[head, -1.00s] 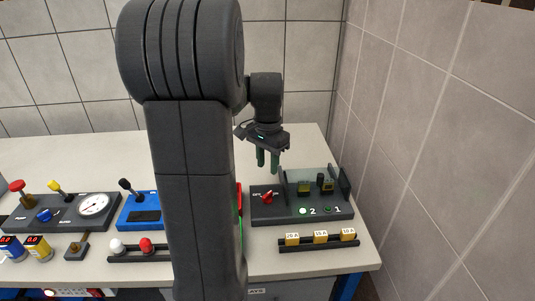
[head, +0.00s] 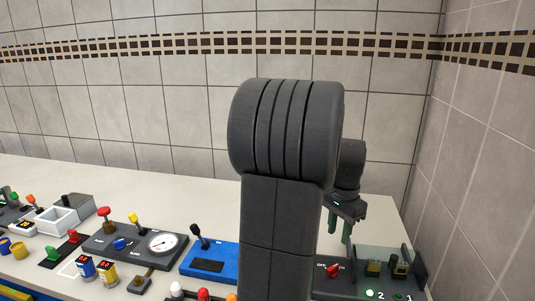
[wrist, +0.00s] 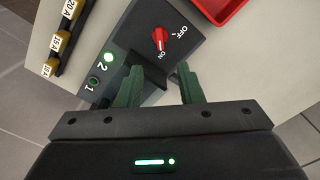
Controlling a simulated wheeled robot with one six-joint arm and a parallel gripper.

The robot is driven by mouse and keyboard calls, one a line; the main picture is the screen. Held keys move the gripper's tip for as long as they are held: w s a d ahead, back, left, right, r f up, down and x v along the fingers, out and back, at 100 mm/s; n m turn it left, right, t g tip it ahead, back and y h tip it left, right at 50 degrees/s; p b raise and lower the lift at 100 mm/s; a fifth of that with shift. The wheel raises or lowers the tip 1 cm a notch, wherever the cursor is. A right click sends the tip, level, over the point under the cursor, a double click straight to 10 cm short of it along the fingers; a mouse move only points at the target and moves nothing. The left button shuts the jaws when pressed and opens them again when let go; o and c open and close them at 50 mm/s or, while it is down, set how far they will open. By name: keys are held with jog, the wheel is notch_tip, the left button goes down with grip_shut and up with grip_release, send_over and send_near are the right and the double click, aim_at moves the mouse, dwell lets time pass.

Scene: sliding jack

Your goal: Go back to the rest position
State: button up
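My gripper (head: 347,229) hangs at the right of the head view, fingers pointing down, above and behind the dark switch panel (head: 340,291). In the wrist view its two green fingers (wrist: 158,87) stand apart with nothing between them, so it is open and empty. The panel, with a red rotary switch (wrist: 160,38) and a lit green lamp marked 2 (wrist: 108,57), lies beyond the fingertips.
A blue box with a black lever (head: 200,238), a gauge panel (head: 161,243) and a white tray (head: 55,222) stand to the left. A red tray (wrist: 215,8) shows in the wrist view. Yellow fuses (wrist: 59,41) sit in a rack. A tiled wall (head: 480,140) bounds the right.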

aim_at(333, 267)
notch_tip(333, 267, down, 12)
jog(key=shift+f, duration=0.1)
dwell(0.5)
